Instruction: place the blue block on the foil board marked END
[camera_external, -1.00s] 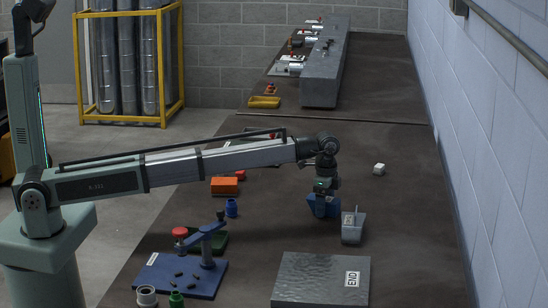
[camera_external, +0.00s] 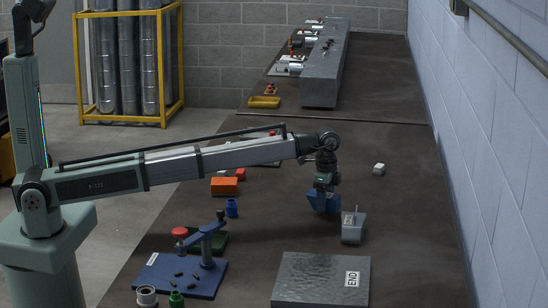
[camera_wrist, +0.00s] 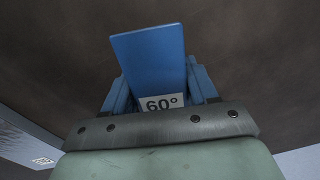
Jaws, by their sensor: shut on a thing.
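The blue block (camera_external: 321,203) is held by my gripper (camera_external: 325,192), low over the dark bench top. In the wrist view the blue block (camera_wrist: 150,62) stands up between the blue jaws and bears a white label reading "60°". My gripper (camera_wrist: 160,92) is shut on it. I cannot tell for sure whether the block touches the bench. The foil board (camera_external: 318,280) is a grey crinkled slab at the front of the bench, with a white END label on its right side. Its top is bare.
A blue fixture (camera_external: 183,274) with a red knob lies left of the board. An orange block (camera_external: 224,186), a small blue cup (camera_external: 231,208) and a white block (camera_external: 379,169) lie farther back.

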